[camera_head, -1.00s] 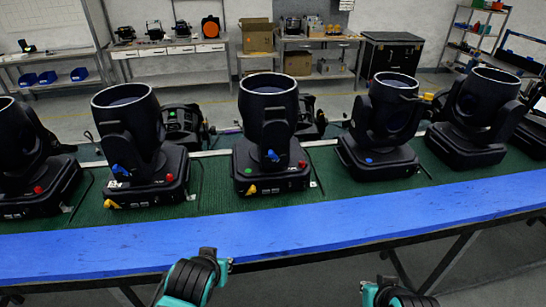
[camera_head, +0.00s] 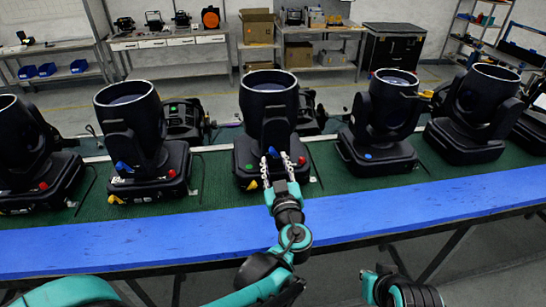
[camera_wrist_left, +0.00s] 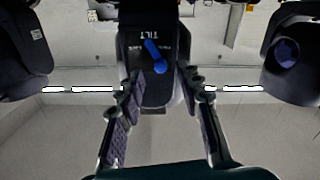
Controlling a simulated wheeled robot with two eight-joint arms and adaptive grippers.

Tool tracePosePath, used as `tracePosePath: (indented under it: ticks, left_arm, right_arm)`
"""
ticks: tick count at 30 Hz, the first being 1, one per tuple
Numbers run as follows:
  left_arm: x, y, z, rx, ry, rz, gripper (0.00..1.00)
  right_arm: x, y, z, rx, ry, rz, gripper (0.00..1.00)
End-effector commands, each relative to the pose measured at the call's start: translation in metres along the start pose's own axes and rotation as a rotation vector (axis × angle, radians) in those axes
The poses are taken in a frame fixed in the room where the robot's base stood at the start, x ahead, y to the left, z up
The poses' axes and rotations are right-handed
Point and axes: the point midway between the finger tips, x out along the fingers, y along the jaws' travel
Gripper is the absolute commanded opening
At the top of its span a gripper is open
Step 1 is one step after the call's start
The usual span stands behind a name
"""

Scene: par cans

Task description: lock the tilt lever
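The middle moving-head par can (camera_head: 268,100) stands on the green belt, its head pointing upward. Its blue tilt lever (camera_wrist_left: 155,56) sits on the dark arm below an upside-down TILT label in the left wrist view. The lever is slanted there. It is partly hidden behind my fingers in the head view. My left gripper (camera_head: 277,160) is in front of this par can; it also shows in the left wrist view (camera_wrist_left: 163,82). Its fingers are apart, one on each side of the lever's arm, with nothing held between them.
Similar par cans stand on both sides, one at the left (camera_head: 130,130) and one at the right (camera_head: 382,120). A blue rail (camera_head: 130,240) runs along the front of the green belt (camera_head: 215,175). Shelves and workbenches stand far behind.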

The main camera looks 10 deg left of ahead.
Motion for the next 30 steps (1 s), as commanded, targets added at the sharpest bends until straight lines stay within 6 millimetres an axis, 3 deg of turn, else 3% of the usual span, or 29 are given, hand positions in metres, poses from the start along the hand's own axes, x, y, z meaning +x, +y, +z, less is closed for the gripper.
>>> tracePosePath:
  ticks: [6,17,21,30]
  left_arm:
    - [0.030,-0.001,0.001,0.000,0.000,-0.002,0.35]
    - [0.037,0.000,0.000,0.001,-0.001,0.000,0.35]
    - [0.037,-0.001,0.000,0.000,-0.001,0.000,0.01]
    - [0.037,0.000,0.000,0.007,-0.002,-0.001,0.00]
  right_arm:
    - [0.006,0.000,0.004,0.000,0.000,0.000,0.00]
    - [0.006,0.000,0.004,0.000,0.000,0.000,0.00]
    - [0.006,0.000,0.004,0.000,0.000,0.000,0.00]
    - [0.006,0.000,0.004,0.000,0.000,0.000,0.00]
